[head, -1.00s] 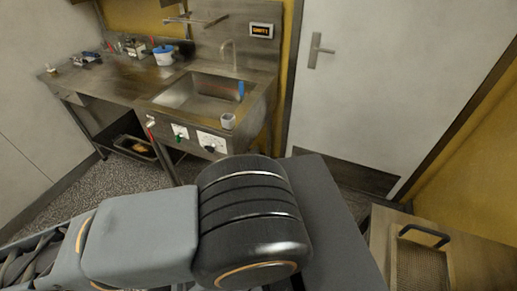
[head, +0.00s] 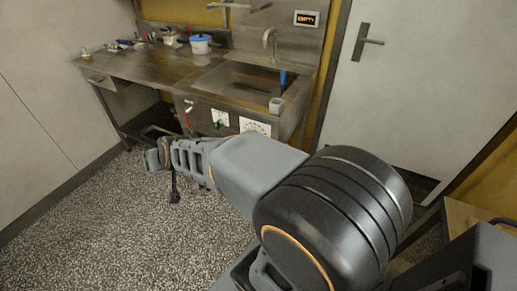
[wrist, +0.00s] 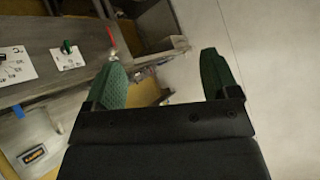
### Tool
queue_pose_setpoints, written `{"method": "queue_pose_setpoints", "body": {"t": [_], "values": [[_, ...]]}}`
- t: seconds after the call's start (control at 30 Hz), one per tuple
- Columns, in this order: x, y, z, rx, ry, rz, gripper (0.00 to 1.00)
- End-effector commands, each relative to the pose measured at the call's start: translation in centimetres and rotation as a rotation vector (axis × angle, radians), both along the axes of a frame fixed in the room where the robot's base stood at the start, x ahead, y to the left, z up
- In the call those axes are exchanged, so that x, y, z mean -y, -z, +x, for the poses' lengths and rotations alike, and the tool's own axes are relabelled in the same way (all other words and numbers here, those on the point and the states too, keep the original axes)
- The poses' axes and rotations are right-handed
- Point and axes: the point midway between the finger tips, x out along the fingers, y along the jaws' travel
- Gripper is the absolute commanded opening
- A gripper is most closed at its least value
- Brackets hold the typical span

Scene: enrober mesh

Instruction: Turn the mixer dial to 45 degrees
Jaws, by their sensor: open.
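A white plate with a graduated dial scale (head: 255,126) is on the front of the steel sink unit, at its right. I take it to be the mixer dial. My arm partly covers it in the head view, and its knob is hidden there. In the wrist view the dial plate (wrist: 16,66) is at the far left edge, cut off, with a bit of dark knob; its angle cannot be read. My gripper (wrist: 162,75) is open and empty, with green pads, well apart from the dial.
Beside the dial are a green knob (head: 218,124) on a white plate and a red-handled lever (head: 188,108). A white cup (head: 276,105) stands at the sink's front edge. The speckled floor (head: 110,215) before the unit is clear.

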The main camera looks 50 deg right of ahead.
Motion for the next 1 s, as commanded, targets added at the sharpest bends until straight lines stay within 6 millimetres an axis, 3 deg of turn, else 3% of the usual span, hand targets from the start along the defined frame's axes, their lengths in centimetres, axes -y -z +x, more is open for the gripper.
{"method": "queue_pose_setpoints", "body": {"t": [0.03,0.1,0.2,0.4,0.5,0.7,1.0], "values": [[2.1,4.1,2.1,0.081,0.097,0.006,0.81],[5.4,6.2,4.3,0.203,0.25,-0.008,0.81],[10.8,9.1,5.8,0.345,0.482,-0.065,0.81],[19.7,14.6,4.0,0.5,0.897,-0.257,0.81],[22.3,16.5,2.3,0.528,1.047,-0.356,0.81],[24.7,18.4,-0.2,0.545,1.215,-0.485,0.81],[28.9,18.6,0.1,0.548,1.253,-0.515,0.81]]}}
